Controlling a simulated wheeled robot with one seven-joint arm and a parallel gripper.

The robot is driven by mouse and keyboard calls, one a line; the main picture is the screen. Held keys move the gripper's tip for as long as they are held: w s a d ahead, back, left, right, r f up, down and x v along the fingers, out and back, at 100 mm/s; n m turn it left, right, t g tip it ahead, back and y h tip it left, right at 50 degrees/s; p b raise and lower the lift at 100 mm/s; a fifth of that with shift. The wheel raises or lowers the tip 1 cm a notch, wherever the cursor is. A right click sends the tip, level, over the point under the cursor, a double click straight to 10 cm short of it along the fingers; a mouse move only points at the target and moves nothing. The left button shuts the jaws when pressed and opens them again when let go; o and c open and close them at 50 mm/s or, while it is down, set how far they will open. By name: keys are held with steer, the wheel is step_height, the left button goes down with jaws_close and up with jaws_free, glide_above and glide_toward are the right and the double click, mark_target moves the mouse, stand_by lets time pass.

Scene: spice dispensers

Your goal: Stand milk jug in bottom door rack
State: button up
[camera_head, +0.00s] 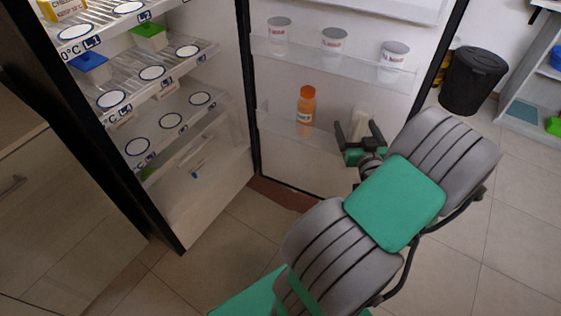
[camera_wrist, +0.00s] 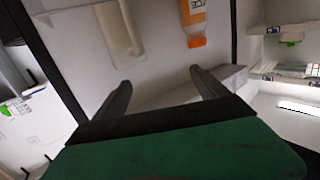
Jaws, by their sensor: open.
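The milk jug appears to be the pale cream-white container (camera_head: 362,122) at the right end of the bottom door rack (camera_head: 310,137). It looks upright there, partly hidden behind my gripper. In the wrist view, the pale jug (camera_wrist: 120,38) lies beyond the left fingertip, with a visible gap to the fingers. My gripper (camera_head: 358,132) is at the right end of the rack, in front of the jug. Its fingers are spread and empty in the wrist view (camera_wrist: 163,85). The jug's exact contact with the rack floor is hidden.
An orange bottle (camera_head: 306,111) stands in the bottom rack, left of the jug. Several lidded cups (camera_head: 334,42) stand in the rack above. The fridge shelves (camera_head: 165,98) are at left. A black bin (camera_head: 473,80) stands on the floor right of the open door.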

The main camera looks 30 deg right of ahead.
steer(key=w+a+f+n+g+y, duration=0.2)
steer(key=w+a+n+y, duration=0.3)
steer(key=a, duration=0.6)
steer(key=w+a+f+n+g+y, duration=0.1)
steer(key=w+a+n+g+y, duration=0.1)
steer(key=w+a+y, duration=0.6)
steer(key=s+a+f+n+g+h, duration=0.1)
steer(key=s+a+g, duration=0.1)
steer(key=a, duration=0.4)
steer(key=s+a+g+h, duration=0.1)
steer(key=s+a+g, duration=0.2)
steer(key=a, duration=0.4)
steer(key=s+a+r+m+g+h, duration=0.2)
steer(key=s+a+r+g, duration=0.1)
steer(key=s, duration=0.6)
steer(key=a+r, duration=0.1)
steer(key=a, duration=0.1)
steer(key=shift+s+a+g+h, duration=0.3)
steer(key=shift+s+a+g, duration=0.05)
steer(key=shift+s+g, duration=0.05)
